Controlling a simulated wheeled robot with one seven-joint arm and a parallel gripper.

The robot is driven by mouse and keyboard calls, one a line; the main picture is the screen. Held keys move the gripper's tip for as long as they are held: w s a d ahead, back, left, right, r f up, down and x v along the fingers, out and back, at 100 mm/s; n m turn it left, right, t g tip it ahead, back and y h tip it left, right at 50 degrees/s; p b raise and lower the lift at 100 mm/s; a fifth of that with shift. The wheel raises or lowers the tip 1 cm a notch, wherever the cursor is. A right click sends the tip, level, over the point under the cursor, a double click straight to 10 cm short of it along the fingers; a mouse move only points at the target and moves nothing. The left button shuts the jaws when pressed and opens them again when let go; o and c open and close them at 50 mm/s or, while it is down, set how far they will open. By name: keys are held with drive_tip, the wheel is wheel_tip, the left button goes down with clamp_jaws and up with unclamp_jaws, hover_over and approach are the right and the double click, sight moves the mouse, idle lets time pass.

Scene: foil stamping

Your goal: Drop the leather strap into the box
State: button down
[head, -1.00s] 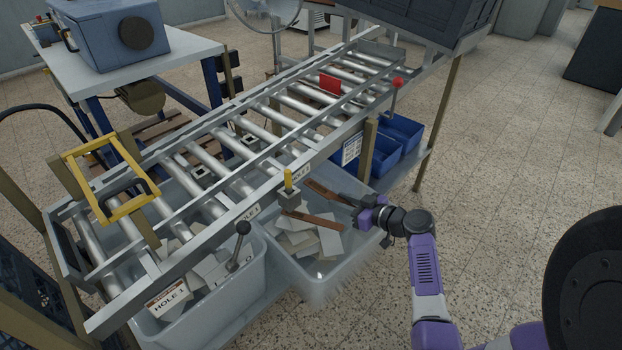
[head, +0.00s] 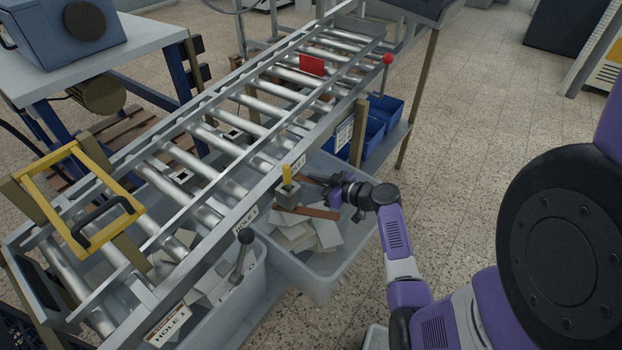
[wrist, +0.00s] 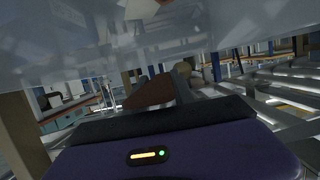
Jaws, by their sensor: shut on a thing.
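My gripper (head: 329,187) is over the light grey box (head: 325,277) beside the conveyor. It is shut on a brown leather strap (head: 311,180), which sticks out to the left toward the conveyor rail. A second brown strap (head: 318,212) lies in the box on several pale flat pieces (head: 295,232). I cannot tell the exact height of the held strap above the box contents.
A second grey bin (head: 240,290) with a black-knobbed lever stands at lower left. Blue bins (head: 368,137) sit behind. Floor at right is open.

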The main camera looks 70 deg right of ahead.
drive_tip(key=shift+f+b, duration=0.35)
drive_tip(key=shift+f, duration=0.75)
drive_tip(key=c, duration=1)
unclamp_jaws()
